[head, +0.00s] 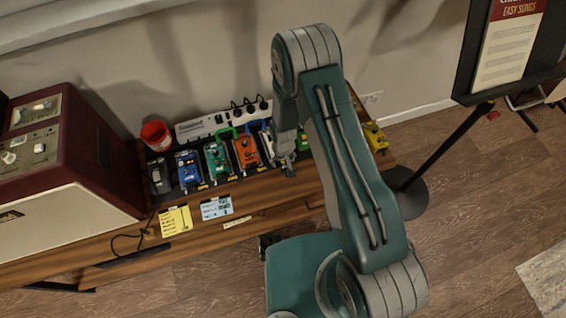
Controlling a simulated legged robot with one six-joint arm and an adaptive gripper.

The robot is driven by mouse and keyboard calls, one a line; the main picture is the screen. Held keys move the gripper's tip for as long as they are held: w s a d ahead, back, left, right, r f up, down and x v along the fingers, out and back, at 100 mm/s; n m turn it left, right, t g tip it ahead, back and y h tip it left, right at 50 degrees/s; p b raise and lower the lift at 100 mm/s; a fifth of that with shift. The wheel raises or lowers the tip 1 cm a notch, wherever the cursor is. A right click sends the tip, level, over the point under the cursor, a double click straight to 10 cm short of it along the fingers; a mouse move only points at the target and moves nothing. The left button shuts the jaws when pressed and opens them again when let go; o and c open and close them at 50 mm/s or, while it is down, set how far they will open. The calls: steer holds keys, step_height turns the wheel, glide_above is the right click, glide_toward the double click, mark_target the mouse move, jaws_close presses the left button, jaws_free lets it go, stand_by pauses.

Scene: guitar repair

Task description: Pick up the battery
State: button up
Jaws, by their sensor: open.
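I cannot pick out a battery for certain in the head view; it may be too small to tell or hidden behind my arm. My gripper (288,170) points down over the front edge of the pedal row, just right of the orange pedal (247,153). It is open and I see nothing held in it, though the fingers are small and partly blend with the pedals behind. My arm covers part of the board's right side.
Blue (188,170), teal (217,163) and yellow (375,138) pedals stand on the wooden bench (280,197). A red cup (155,136), a power strip (210,122) and an amplifier (70,160) are nearby. Notes (175,221) lie in front. A music stand (450,145) is right.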

steer(key=shift+a+f, duration=0.1)
steer(key=shift+f, duration=0.15)
jaws_close()
steer(key=shift+r, duration=0.5)
step_height(320, 180, up, 2)
steer(key=s+r, duration=1)
steer(key=s, duration=0.4)
steer(key=shift+a, duration=0.2)
